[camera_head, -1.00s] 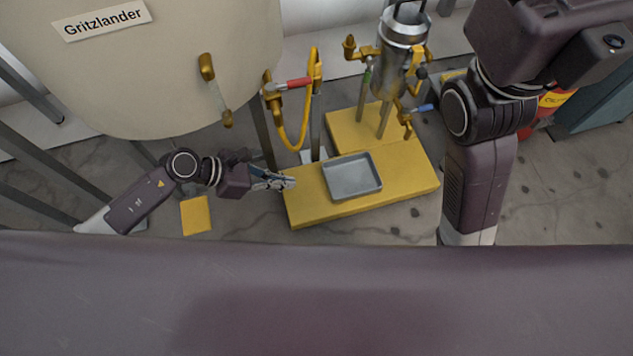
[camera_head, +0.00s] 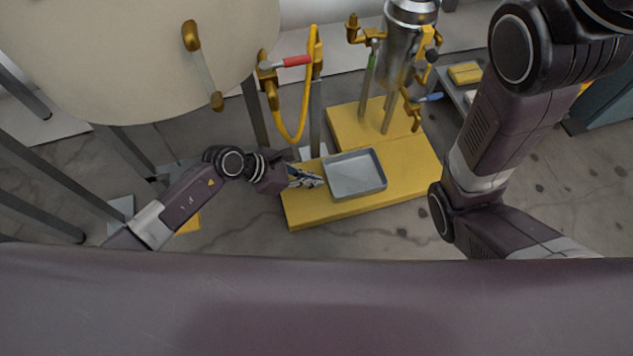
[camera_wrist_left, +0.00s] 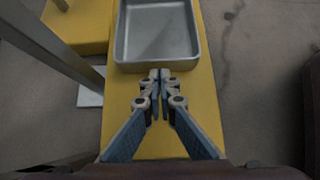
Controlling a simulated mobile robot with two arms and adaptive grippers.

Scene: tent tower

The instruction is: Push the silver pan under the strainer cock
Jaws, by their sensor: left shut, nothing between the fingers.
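The silver pan (camera_head: 355,174) is a shallow, empty rectangular tray lying flat on the lower yellow platform (camera_head: 310,214). It also shows at the top of the left wrist view (camera_wrist_left: 157,36). My left gripper (camera_head: 320,181) is shut and empty, with its tips at the pan's left side; in the left wrist view the shut fingertips (camera_wrist_left: 160,75) are right at the pan's near wall. I cannot tell whether they touch it. The metal strainer (camera_head: 408,40) stands behind and to the right of the pan, with a brass, blue-handled cock (camera_head: 411,104) low on it. My right gripper is out of view.
A yellow hose with a red-handled valve (camera_head: 297,61) hangs behind the pan's left side. A large cream tank (camera_head: 120,60) on grey legs fills the left. A raised yellow block (camera_head: 350,125) carries the strainer's legs. The platform right of the pan is bare.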

